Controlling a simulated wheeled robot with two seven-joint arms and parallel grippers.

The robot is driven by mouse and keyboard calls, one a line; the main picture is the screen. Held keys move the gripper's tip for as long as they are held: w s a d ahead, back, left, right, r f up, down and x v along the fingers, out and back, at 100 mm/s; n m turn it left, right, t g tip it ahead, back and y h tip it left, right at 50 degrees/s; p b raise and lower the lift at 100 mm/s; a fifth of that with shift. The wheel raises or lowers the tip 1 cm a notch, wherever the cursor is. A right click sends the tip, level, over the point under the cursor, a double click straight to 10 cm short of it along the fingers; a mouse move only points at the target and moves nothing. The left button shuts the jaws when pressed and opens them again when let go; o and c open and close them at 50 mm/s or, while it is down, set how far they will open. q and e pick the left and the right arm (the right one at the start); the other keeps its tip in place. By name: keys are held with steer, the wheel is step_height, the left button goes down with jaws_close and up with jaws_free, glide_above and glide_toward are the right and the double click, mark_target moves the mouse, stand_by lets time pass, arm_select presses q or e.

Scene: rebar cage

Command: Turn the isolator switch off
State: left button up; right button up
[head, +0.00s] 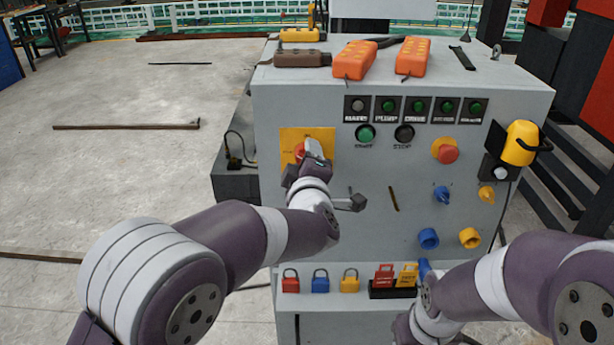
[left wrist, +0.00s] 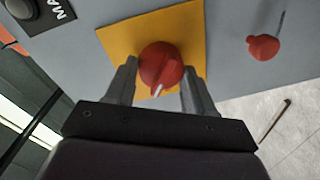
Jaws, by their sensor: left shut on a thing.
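The isolator switch is a round red knob (left wrist: 161,66) with a white pointer mark, on a square yellow plate (left wrist: 190,25). In the head view the yellow plate (head: 322,134) is at the upper left of the grey panel, and the knob is mostly behind my gripper. My left gripper (left wrist: 160,82) has one finger on each side of the knob and is shut on it. The white mark points down and slightly left in the left wrist view. My right arm is at the lower right of the head view, and its gripper does not show.
The grey panel (head: 375,215) carries a lamp row (head: 418,107), a red emergency button (head: 448,152) and blue and yellow knobs. Orange pendants (head: 355,60) lie on top. Open floor (head: 120,180) is at the left.

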arm_select(q)
steer(key=shift+a+f+n+h+b, duration=0.1)
steer(key=shift+n+h+b, duration=0.15)
steer(key=shift+n+b, duration=1.6)
steer(key=shift+f+n+h+b, duration=0.1)
steer(key=shift+n+h+b, duration=0.15)
steer(key=shift+n+b, duration=1.6)
steer(key=shift+m+b, duration=0.3)
steer(key=o, duration=1)
steer(key=shift+o, duration=0.2)
steer(key=s+r, duration=0.1)
steer(key=s, duration=1.1)
steer(key=shift+s, duration=0.35)
